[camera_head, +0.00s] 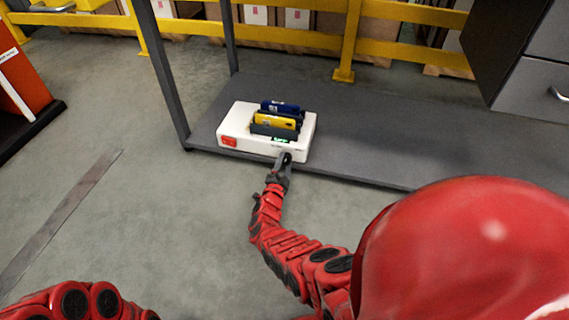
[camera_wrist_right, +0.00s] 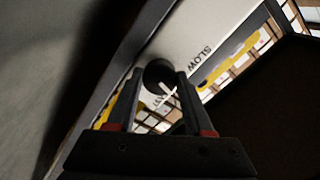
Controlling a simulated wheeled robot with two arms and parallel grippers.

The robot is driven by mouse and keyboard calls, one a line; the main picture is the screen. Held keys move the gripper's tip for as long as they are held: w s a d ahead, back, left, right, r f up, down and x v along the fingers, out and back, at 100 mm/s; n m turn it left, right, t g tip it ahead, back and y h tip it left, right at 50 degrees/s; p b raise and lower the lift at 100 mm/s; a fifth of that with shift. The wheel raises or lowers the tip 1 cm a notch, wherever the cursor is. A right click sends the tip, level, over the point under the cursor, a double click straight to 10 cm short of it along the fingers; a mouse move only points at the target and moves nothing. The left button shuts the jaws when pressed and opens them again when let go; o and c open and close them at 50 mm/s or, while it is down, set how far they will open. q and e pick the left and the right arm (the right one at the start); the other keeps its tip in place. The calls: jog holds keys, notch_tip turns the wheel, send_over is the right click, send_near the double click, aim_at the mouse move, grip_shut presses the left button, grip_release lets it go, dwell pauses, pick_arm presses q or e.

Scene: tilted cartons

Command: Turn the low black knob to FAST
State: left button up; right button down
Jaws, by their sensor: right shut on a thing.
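A white device (camera_head: 255,149) sits on the grey lower shelf, near its front left corner. The black knob (camera_wrist_right: 157,72) is on its front face, between the two fingers of my right gripper (camera_wrist_right: 157,84). The knob is round and dark with a white pointer line. The label SLOW (camera_wrist_right: 202,58) reads beside it, and a partly hidden label, apparently FAST, shows between the fingers. In the head view my right gripper (camera_head: 286,159) meets the device's front and hides most of the knob. My left arm shows at the bottom left; its gripper is out of frame.
Blue (camera_head: 280,107) and yellow (camera_head: 276,121) packs stand in the device's top. A red switch (camera_head: 229,141) and a green display (camera_head: 281,139) are on it. A dark shelf post (camera_head: 166,75) rises at left. The shelf to the right (camera_head: 390,140) is bare.

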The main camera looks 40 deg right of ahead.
jog(key=m, duration=0.6)
jog(key=shift+m, duration=0.4)
dwell(0.3)
jog(key=shift+c, duration=1.4)
grip_release()
